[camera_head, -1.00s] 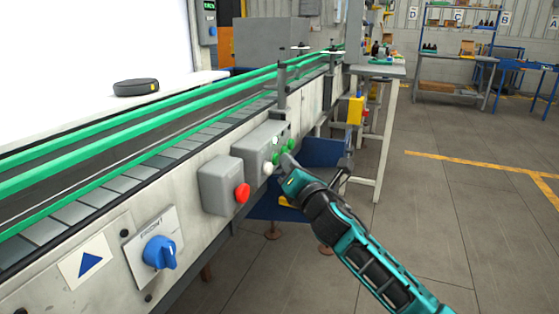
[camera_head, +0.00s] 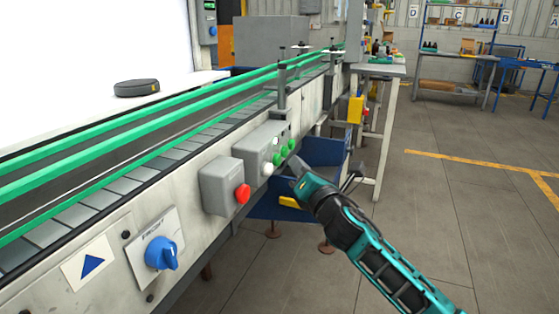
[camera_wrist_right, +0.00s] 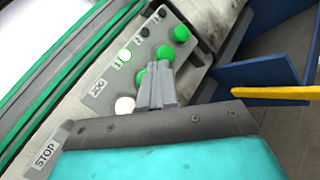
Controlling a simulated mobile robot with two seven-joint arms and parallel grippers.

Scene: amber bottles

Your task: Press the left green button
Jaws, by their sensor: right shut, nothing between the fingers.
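A grey control box (camera_head: 255,145) on the conveyor's side carries a row of green buttons and a white button (camera_head: 268,169). The left green button (camera_head: 277,159) is nearest the white one; in the right wrist view it (camera_wrist_right: 140,78) is partly hidden by my fingers. The middle (camera_head: 284,150) and right green buttons (camera_head: 291,144) are beyond it. A small lamp (camera_wrist_right: 125,55) by the label "1" looks lit pale green. My right gripper (camera_head: 297,172) is shut and empty, a little out from the box in the head view. My left gripper is not in view.
A grey box with a red button (camera_head: 242,193) and a blue rotary switch (camera_head: 160,253) sit nearer on the same panel. A blue bin (camera_head: 322,150) is close behind my right gripper. The floor to the right is clear.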

